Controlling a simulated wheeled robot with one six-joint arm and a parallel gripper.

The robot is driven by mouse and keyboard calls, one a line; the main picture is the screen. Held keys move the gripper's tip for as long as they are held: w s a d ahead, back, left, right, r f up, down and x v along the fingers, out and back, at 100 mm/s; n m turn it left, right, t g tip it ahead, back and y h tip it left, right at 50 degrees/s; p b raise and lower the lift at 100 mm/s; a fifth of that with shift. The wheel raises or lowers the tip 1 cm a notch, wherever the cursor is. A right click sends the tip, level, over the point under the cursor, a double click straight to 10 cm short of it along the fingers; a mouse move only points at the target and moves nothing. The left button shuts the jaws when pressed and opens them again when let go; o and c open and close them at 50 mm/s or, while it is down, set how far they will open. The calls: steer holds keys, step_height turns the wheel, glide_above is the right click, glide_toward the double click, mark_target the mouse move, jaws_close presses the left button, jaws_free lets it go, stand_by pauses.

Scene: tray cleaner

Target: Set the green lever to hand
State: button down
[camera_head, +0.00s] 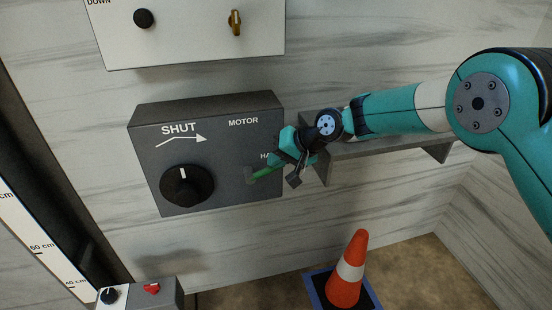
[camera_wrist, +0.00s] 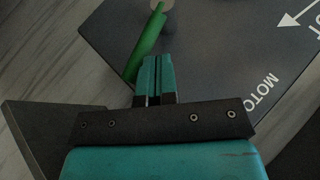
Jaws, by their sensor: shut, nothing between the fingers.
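The green lever (camera_head: 264,172) sits on the right part of a dark grey panel box (camera_head: 222,160). From its pivot it points right and slightly up, just below a label of which only "HA" shows; my gripper covers the rest. The "MOTOR" label (camera_head: 243,122) is above. In the wrist view the lever (camera_wrist: 147,42) runs from its pivot at the top down to the left. My gripper (camera_wrist: 155,60) is shut and empty, its fingers close beside the lever on the MOTOR side. I cannot tell whether they touch. In the head view my gripper (camera_head: 282,166) overlaps the lever's outer end.
A black knob (camera_head: 187,186) and "SHUT" marking are on the same box's left. A pale panel (camera_head: 190,30) with a black knob and brass switch is above. A grey shelf (camera_head: 385,148) is right of the box, under my arm. An orange cone (camera_head: 346,278) stands below.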

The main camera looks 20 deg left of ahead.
steer(key=a+r+v, duration=0.1)
steer(key=v, duration=1)
steer(key=shift+s+r, duration=0.25)
steer(key=shift+r, duration=0.15)
steer(key=shift+d, duration=0.2)
